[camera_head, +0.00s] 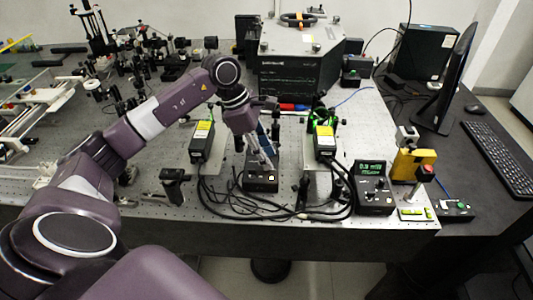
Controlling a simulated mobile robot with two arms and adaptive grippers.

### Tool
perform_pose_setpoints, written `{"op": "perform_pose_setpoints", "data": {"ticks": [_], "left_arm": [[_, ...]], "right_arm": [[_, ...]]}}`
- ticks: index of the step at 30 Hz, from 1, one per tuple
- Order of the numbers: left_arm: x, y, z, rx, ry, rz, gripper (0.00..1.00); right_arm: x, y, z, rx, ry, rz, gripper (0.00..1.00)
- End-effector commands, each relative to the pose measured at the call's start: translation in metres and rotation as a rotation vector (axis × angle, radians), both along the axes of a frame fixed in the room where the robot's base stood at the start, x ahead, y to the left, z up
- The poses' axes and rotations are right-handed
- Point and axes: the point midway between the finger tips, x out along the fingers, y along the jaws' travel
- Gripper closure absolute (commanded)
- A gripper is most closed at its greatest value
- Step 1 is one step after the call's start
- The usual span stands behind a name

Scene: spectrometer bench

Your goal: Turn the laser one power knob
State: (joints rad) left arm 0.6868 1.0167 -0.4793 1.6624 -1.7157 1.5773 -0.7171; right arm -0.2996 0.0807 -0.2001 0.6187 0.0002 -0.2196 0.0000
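A small black control box (262,184) sits on the perforated optical bench, near its front edge in the middle of the view. My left gripper (264,160) comes down over this box from above, with its fingertips at or just above the top face. The fingers hide part of the top, so I cannot tell whether they touch a knob. Their opening is too small to make out. A second black control box (375,205) with a lit green display and knobs stands farther right. Which box belongs to laser one is not readable. My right gripper is out of view.
Black laser modules with yellow labels stand left (201,139) and right (324,141) of my gripper. Loose black cables (235,205) loop along the front edge.

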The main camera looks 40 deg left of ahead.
Motion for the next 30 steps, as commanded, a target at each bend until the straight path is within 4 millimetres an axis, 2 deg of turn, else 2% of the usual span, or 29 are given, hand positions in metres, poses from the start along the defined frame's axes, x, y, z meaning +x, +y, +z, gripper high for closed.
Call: {"op": "perform_pose_setpoints", "data": {"ticks": [5, 18, 24, 30], "left_arm": [[-0.002, 0.006, 0.014, 0.002, -0.003, 0.002, 0.69], [-0.017, 0.035, 0.094, 0.001, -0.005, 0.002, 0.69], [-0.021, 0.041, 0.109, 0.001, -0.001, 0.002, 0.69], [-0.021, 0.042, 0.111, 0.0, 0.0, 0.001, 0.69]], "right_arm": [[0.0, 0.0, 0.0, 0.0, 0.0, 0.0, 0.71], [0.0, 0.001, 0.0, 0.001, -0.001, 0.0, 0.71], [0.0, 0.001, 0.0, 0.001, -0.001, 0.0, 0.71], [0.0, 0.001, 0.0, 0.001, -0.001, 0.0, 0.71]]}}
